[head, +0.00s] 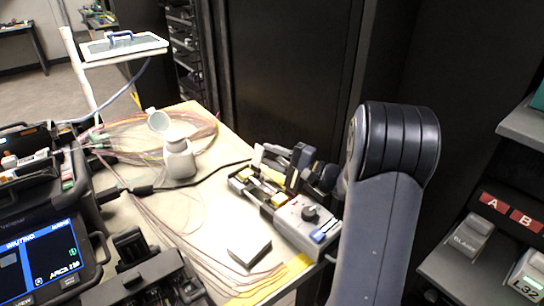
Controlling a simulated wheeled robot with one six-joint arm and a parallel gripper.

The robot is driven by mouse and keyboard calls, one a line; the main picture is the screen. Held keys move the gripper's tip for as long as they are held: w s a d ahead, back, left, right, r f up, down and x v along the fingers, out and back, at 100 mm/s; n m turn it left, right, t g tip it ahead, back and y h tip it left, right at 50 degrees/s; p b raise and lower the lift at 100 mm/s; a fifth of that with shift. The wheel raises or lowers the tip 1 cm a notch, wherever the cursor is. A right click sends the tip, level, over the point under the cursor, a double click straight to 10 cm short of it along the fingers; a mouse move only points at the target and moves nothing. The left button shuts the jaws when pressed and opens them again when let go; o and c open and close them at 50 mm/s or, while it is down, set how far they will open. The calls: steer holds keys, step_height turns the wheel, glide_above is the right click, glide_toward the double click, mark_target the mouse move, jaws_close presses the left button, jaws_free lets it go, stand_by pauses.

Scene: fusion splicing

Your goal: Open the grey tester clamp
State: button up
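The grey tester (293,222) lies near the right edge of the cream table, with a dark knob and blue buttons at its near end and yellow parts toward its far end. Its clamp is not clearly distinguishable; the far end, where the yellow parts are, is partly covered by my gripper. My gripper (268,168) reaches in from the right, over the tester's far half. Its fingers are small and overlap the tester's parts, so I cannot tell their gap or whether they touch the clamp.
A white bottle with an open lid (179,158) stands behind the tester to the left. A small black block (249,252) lies in front. The splicer with a lit screen (40,262) is at left. Thin fibres cross the table (200,208). A labelled rack (490,240) stands at right.

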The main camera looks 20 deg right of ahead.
jaws_close()
steer(key=shift+a+n+g+b, duration=0.15)
steer(key=shift+n+g+b, duration=0.25)
steer(key=shift+n+b, duration=0.5)
steer(key=shift+s+a+r+n+h+b, duration=0.15)
steer(key=shift+r+n+h+b, duration=0.2)
steer(key=shift+b, duration=0.4)
steer(key=shift+o, duration=0.7)
jaws_free()
